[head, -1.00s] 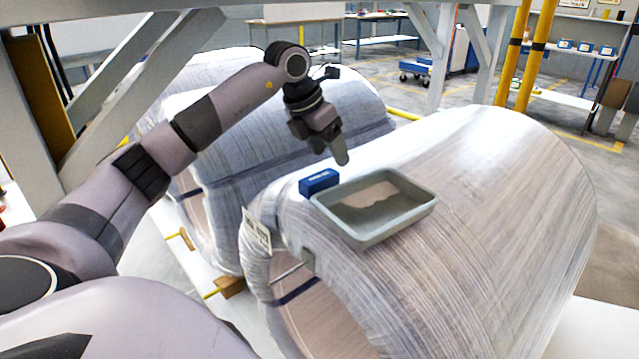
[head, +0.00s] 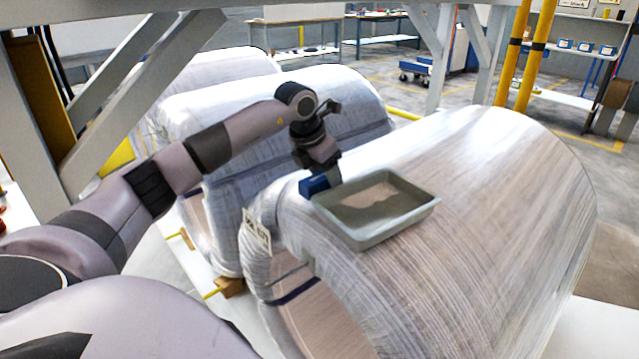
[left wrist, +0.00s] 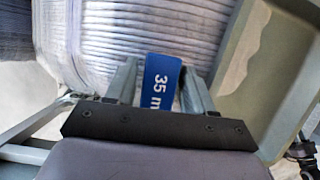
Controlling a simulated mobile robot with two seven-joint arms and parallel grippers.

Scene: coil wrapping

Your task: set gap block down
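The gap block (head: 313,186) is a small blue block on top of the front wrapped coil (head: 490,200), at the left end of a grey tray. My left gripper (head: 328,178) has come down over it, and its fingers partly hide the block in the head view. In the left wrist view the block (left wrist: 162,82) shows "35 m" in white and lies between the two fingers of my left gripper (left wrist: 162,85). Narrow gaps show between block and fingers, so the gripper looks open around it. My right gripper is in neither view.
The grey tray (head: 412,217) with beige material in it stands close to the right of the block; its wall (left wrist: 240,45) is near the right finger. A white label (head: 257,232) hangs on the coil's left edge. More wrapped coils (head: 280,95) lie behind.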

